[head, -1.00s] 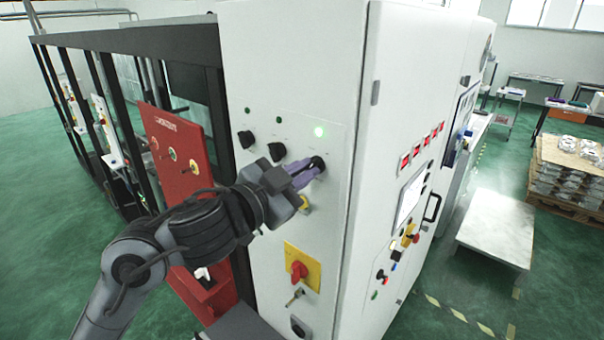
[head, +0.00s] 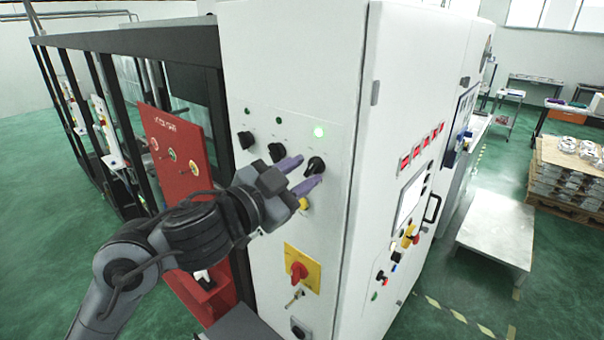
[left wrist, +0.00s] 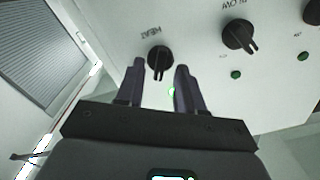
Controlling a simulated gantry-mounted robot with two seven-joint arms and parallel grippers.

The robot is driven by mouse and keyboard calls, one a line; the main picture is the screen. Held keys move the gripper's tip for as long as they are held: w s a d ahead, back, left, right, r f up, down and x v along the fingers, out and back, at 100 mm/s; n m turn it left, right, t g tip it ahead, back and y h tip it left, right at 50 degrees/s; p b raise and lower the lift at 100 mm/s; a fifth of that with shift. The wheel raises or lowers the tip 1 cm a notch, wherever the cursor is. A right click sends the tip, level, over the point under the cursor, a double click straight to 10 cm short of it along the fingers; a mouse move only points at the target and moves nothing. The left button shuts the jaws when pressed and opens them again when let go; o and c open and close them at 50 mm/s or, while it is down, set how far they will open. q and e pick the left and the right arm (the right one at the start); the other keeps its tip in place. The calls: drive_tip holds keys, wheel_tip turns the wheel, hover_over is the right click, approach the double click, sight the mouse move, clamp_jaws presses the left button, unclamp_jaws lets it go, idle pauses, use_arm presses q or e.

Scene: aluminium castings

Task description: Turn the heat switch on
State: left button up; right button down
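The heat switch is a black rotary knob (head: 315,165) on the white cabinet's front panel, under a lit green lamp (head: 320,131). In the left wrist view the knob (left wrist: 158,60) sits beside an upside-down "HEAT" label, its grip bar pointing roughly down the picture. My left gripper (head: 309,170) is open, its two purple-grey fingers spread. In the left wrist view the fingertips (left wrist: 160,66) lie on either side of the knob, with gaps between. I cannot tell how far they stand off the panel. My right gripper is not in view.
Two more black knobs (head: 277,151) (head: 246,139) sit to the left on the panel. A yellow button (head: 304,203) and a red switch on a yellow plate (head: 299,270) are below. A red panel (head: 177,150) stands left of the cabinet.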

use_arm(q)
drive_tip(key=b+v, duration=0.2)
drive_tip(key=v, duration=0.8)
drive_tip(key=s+d+f+n+g+y+p, duration=0.1)
drive_tip(key=s+f+n, duration=0.2)
drive_tip(key=f, duration=0.8)
drive_tip(key=s+f+n+g+y+p, duration=0.1)
drive_tip(key=s+f+n+g+p, duration=0.15)
drive_tip(key=f, duration=0.85)
drive_tip(key=s+d+f+n+y+p, duration=0.1)
drive_tip(key=s+f+n, duration=0.2)
drive_tip(key=f, duration=0.8)
drive_tip(key=s+a+f+n+g+y+p, duration=0.1)
drive_tip(key=s+a+f+n+g+y, duration=0.1)
drive_tip(key=s+a, duration=0.6)
drive_tip(key=s+a+f+n+g+y, duration=0.1)
drive_tip(key=s+a+f+g+y, duration=0.3)
drive_tip(key=s+a+f+y, duration=0.2)
drive_tip(key=s+a+f, duration=0.2)
drive_tip(key=s+f, duration=0.1)
drive_tip(key=s, duration=0.1)
drive_tip(key=shift+s+a+f+n+g+p, duration=0.25)
drive_tip(key=shift+s+a+n+g+p, duration=0.05)
drive_tip(key=shift+a+n+g+p, duration=0.05)
